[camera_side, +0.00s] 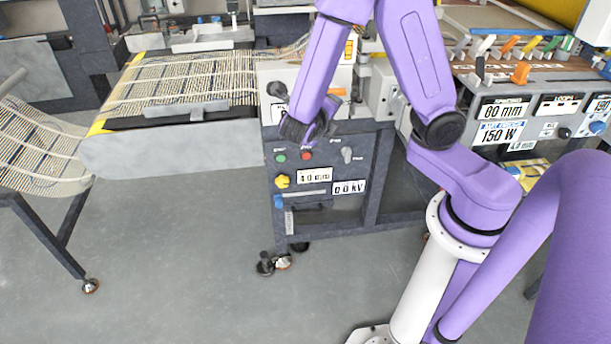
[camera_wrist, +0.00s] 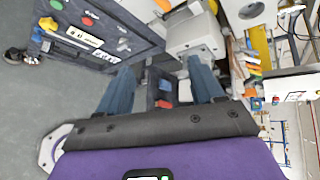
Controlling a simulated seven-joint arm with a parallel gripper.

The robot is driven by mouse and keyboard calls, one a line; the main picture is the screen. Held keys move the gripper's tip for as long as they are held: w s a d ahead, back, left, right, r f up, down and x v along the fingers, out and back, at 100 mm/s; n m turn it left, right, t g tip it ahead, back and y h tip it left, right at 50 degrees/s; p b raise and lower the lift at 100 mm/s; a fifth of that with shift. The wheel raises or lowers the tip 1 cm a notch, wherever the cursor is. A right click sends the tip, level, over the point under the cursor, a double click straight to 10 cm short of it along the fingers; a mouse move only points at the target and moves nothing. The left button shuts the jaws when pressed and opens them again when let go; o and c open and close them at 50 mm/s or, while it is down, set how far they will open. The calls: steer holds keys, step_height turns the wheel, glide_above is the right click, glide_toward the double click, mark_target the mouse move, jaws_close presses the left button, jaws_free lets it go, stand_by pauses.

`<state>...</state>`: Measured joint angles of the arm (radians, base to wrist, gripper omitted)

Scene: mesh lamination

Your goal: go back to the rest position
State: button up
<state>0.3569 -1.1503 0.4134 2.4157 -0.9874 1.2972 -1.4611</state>
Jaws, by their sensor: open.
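My gripper shows in the wrist view (camera_wrist: 161,88), with its two dark blue fingers spread wide apart and nothing between them. In the side view the end of my arm (camera_side: 312,130) hangs in front of the machine's control panel, just above its green and red buttons. The fingers are small and dark there, and I cannot make out their gap. My purple arm is bent, with its forearm reaching down from the top of the picture.
The control panel (camera_side: 318,222) carries buttons, knobs and labels; it also shows in the wrist view (camera_wrist: 75,35). Left is a conveyor (camera_side: 180,146) with woven mesh (camera_side: 190,78). Right is a console (camera_side: 500,132) with coloured levers. Grey floor (camera_side: 180,250) is open in front.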

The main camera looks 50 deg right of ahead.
steer(key=s+a+r+m+g+y, duration=0.1)
steer(key=s+a+m+y, duration=0.3)
steer(key=s+m, duration=0.5)
steer(key=s+a+r+m+g+y, duration=0.1)
steer(key=s+a+m+y, duration=0.4)
steer(key=m, duration=0.8)
steer(key=shift+s+a+r+g+y, duration=0.25)
steer(key=shift+s+g+y, duration=0.65)
steer(key=shift+s+y, duration=1.35)
steer(key=shift+s+d+r+h, duration=0.1)
steer(key=shift+s+h, duration=0.2)
steer(key=shift+h, duration=0.05)
